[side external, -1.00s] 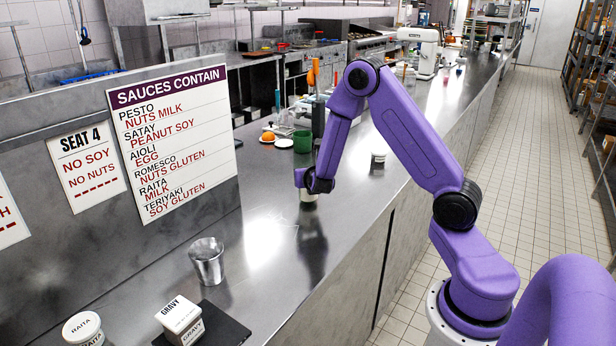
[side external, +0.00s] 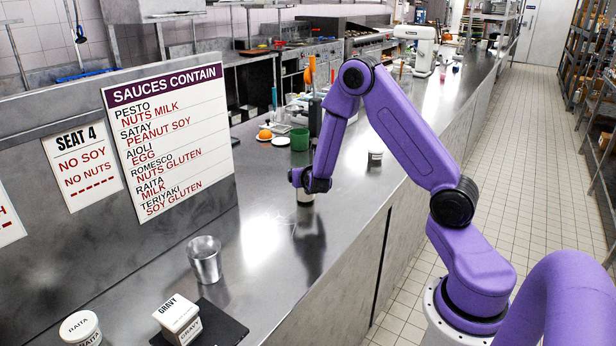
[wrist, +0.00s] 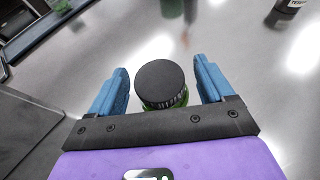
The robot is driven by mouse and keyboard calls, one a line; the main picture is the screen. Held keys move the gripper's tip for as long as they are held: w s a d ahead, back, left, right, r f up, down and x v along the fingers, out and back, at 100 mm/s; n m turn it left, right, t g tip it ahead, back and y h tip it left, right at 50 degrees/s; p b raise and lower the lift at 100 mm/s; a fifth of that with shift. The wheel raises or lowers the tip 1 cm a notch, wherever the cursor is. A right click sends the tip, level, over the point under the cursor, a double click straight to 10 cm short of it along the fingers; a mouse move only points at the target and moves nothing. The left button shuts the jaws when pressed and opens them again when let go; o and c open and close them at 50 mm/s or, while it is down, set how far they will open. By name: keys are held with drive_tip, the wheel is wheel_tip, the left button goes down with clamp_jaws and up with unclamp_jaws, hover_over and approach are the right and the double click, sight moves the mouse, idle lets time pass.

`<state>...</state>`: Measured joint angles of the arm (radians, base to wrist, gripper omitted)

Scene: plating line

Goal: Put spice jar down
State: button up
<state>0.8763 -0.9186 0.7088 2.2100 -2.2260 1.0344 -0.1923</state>
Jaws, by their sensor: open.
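A metal cup (side external: 205,260), a gravy box (side external: 178,318) and a raita tub (side external: 80,328) stand at the near left. A green cup (side external: 299,139) and a small jar (side external: 375,157) stand farther back. The counter (side external: 262,225) around the spice jar is clear.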

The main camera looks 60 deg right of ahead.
drive_tip(key=s+a+r+m+g+y, duration=0.2)
drive_tip(key=s+a+m+g+y, duration=0.1)
drive_tip(key=s+a, duration=0.6)
drive_tip(key=s+a+r+m+g+y, duration=0.3)
drive_tip(key=s+a+m, duration=0.3)
drive_tip(key=s, duration=0.8)
drive_tip(key=s+a+r+m+g+y, duration=0.3)
drive_tip(key=s+a+m, duration=0.2)
drive_tip(key=s+a, duration=0.6)
drive_tip(key=shift+s+a+y, duration=0.35)
drive_tip(key=shift+a+y, duration=0.05)
drive_tip(key=shift+a, duration=0.3)
